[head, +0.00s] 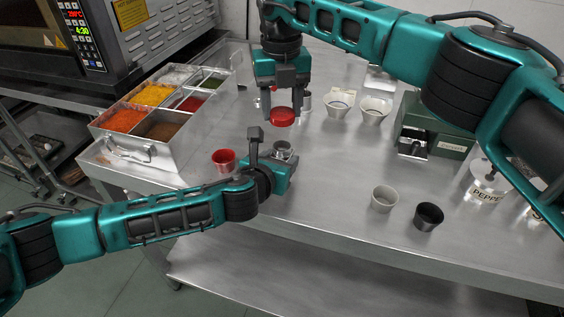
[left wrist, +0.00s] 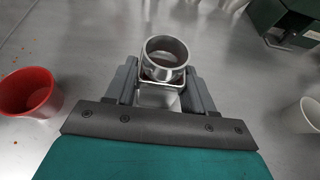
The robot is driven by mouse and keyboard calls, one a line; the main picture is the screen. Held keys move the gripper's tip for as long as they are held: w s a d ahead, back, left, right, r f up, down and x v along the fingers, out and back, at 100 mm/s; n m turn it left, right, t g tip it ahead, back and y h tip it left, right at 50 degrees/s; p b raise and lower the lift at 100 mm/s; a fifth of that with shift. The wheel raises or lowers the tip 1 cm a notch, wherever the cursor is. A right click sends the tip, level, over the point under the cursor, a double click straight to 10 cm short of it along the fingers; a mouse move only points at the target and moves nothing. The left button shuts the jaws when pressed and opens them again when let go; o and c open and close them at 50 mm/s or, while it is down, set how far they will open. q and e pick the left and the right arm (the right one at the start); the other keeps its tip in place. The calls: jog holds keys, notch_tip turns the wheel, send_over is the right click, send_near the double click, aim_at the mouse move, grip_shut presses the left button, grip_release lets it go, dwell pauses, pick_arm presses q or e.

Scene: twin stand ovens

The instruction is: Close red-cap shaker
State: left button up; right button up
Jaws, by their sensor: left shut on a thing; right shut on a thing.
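The shaker body (head: 282,149) is an open-topped metal cylinder standing upright in my left gripper (head: 283,160). In the left wrist view the shaker body (left wrist: 166,55) sits between the two fingers of my left gripper (left wrist: 163,80), its round mouth uncovered. The red cap (head: 282,117) is in my right gripper (head: 282,105), which points down with its fingers shut on it. The cap hangs above the shaker body and, in the head view, a little behind it, with a gap between them. The shaker's inside looks empty or dark; its lower part is partly hidden.
A red cup (head: 224,160) stands left of the shaker. A spice tray (head: 150,148) with several compartments is at the left. Pale cups (head: 384,198) and a black cup (head: 429,216) stand right; a green box (head: 447,141) is behind them. The table between is clear.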

aim_at(282, 126)
jog(key=shift+f, duration=2.55)
jog(key=shift+f, duration=0.85)
jog(key=shift+f, duration=0.6)
jog(key=m, duration=0.4)
jog(key=shift+d+m, duration=0.1)
jog(key=shift+m, duration=0.3)
jog(key=m, duration=1)
jog(key=shift+s+d+m, duration=0.15)
jog(key=shift+m, duration=0.15)
jog(key=m, duration=0.5)
jog(key=shift+s, duration=0.1)
jog(key=m, duration=0.6)
jog(key=shift+s, duration=0.1)
